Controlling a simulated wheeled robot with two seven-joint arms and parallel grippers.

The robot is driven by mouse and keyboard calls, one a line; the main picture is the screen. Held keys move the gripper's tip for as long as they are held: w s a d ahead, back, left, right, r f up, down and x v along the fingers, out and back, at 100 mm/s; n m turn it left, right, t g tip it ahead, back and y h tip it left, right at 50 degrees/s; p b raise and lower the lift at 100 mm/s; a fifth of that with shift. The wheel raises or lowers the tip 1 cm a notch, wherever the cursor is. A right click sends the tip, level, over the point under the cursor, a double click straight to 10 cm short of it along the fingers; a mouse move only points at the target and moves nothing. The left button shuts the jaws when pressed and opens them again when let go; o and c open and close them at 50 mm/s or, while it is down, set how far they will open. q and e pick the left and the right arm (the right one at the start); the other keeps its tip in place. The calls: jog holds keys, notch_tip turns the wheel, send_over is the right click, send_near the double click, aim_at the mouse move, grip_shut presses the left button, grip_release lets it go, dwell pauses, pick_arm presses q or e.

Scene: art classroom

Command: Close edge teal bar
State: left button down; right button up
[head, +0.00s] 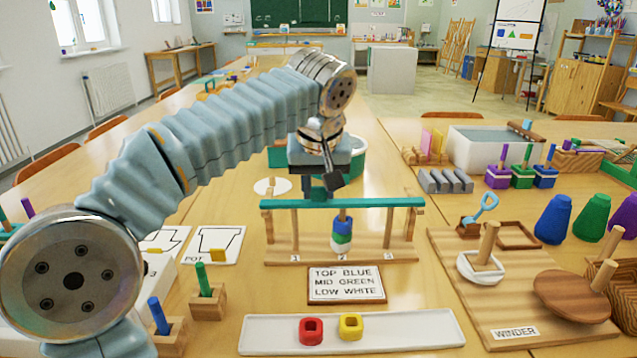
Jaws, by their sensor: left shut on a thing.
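The teal bar (385,202) lies level across the top of a wooden rack (285,252) in the middle of the table, above its upright posts. My left gripper (325,187) reaches over from behind and is shut on the bar, at a small teal piece left of its middle. Below the bar, a blue ring, a green ring (342,238) and a white ring are stacked on the middle position. My right gripper is not in view.
A sign (346,284) reads top blue, mid green, low white. A white tray (265,335) at the front holds a red ring (311,330) and a yellow ring (350,326). A winder board (475,290) stands at right, wooden peg blocks (207,302) at left.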

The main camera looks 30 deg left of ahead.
pick_arm(q)
jog(key=shift+s+d, duration=0.1)
jog(key=c, duration=0.8)
grip_release()
jog(key=shift+s, duration=0.1)
jog(key=shift+r, duration=0.1)
jog(key=p+v, duration=0.3)
jog(key=v, duration=1)
jog(key=shift+r, duration=0.35)
jog(key=shift+d, duration=0.1)
